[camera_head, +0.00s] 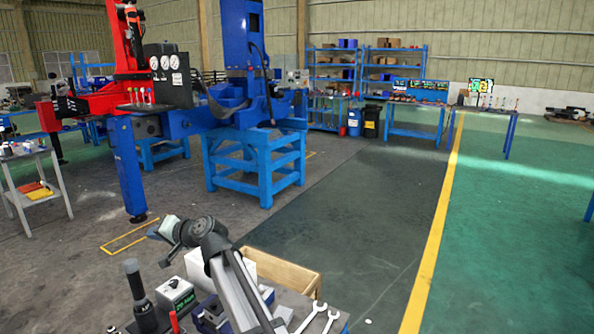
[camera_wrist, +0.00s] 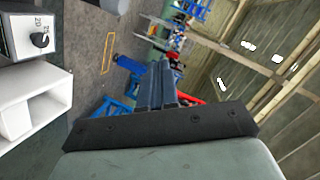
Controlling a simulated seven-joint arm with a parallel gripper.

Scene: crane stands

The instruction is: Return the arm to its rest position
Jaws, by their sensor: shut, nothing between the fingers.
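My gripper (camera_wrist: 164,68) points away from the wrist camera in the wrist view, its two dark fingers side by side with nothing between them. In the head view my gripper (camera_head: 153,234) is small, at the left end of my folded arm. My arm rises from the bottom centre and bends left at its top. The gripper is in the air above the left part of the bench and touches nothing that I can see. Fine finger detail is too small in the head view.
Below my arm, a bench holds a tester box (camera_head: 175,297), a black-handled tool (camera_head: 139,293), wrenches (camera_head: 318,318) and a wooden box (camera_head: 282,270). A white open box (camera_wrist: 30,105) is left in the wrist view. Crane stands (camera_head: 255,165) are beyond; the floor right is clear.

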